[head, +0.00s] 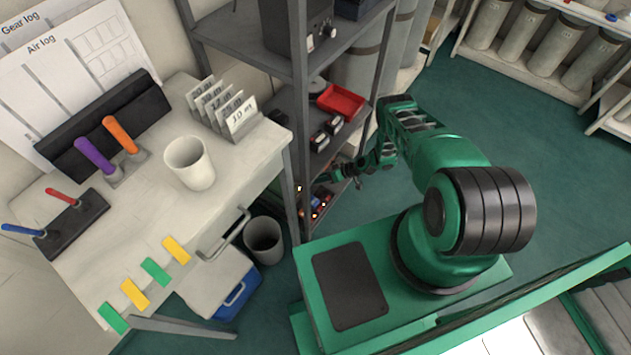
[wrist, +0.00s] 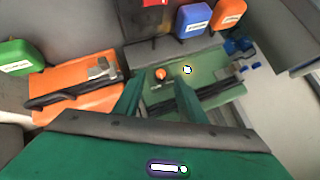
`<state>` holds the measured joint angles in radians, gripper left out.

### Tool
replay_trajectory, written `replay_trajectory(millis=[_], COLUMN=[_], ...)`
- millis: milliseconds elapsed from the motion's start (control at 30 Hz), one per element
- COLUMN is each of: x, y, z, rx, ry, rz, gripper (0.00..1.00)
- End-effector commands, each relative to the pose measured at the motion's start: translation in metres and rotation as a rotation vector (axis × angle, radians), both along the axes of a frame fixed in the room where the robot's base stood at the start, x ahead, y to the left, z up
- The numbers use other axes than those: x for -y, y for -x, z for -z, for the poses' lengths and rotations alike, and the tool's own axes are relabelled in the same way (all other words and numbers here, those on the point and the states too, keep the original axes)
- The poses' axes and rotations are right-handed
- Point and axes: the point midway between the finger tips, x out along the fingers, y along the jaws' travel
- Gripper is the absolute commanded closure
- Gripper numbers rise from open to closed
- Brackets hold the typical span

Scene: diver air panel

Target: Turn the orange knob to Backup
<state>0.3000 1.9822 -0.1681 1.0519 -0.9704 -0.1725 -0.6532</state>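In the wrist view, a small round orange knob (wrist: 161,73) sits on a green panel (wrist: 207,60). A small lit white spot with a yellow rim (wrist: 187,70) is just right of the knob. My gripper (wrist: 158,84) has its two green fingers apart, with nothing seen between them. The knob shows just beyond the gap between the fingertips; I cannot tell how far off it is. The knob's pointer and any Backup label are too small to read. In the head view, my gripper (head: 352,185) reaches toward the low part of the grey shelf rack, and the knob cannot be made out.
In the wrist view, an orange case (wrist: 75,76) with a dark tool lies left of the panel. Green (wrist: 20,57), blue (wrist: 193,20) and orange (wrist: 229,14) containers stand around. In the head view, a shelf post (head: 301,130) and a red tray (head: 341,101) are near my arm.

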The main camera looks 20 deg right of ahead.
Motion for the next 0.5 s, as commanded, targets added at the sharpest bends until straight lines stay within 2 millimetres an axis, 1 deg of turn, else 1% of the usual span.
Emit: replay_trajectory(millis=[33,100,300,500], x=[0.008,0.017,0.040,0.052], y=[0.003,0.009,0.022,0.030], z=[-0.007,-0.015,-0.038,-0.050], rx=[-0.001,-0.002,-0.002,-0.001], ry=[0.001,0.002,0.001,0.002], rz=[0.003,0.003,0.003,0.001], gripper=[0.63,0.63,0.63,0.63])
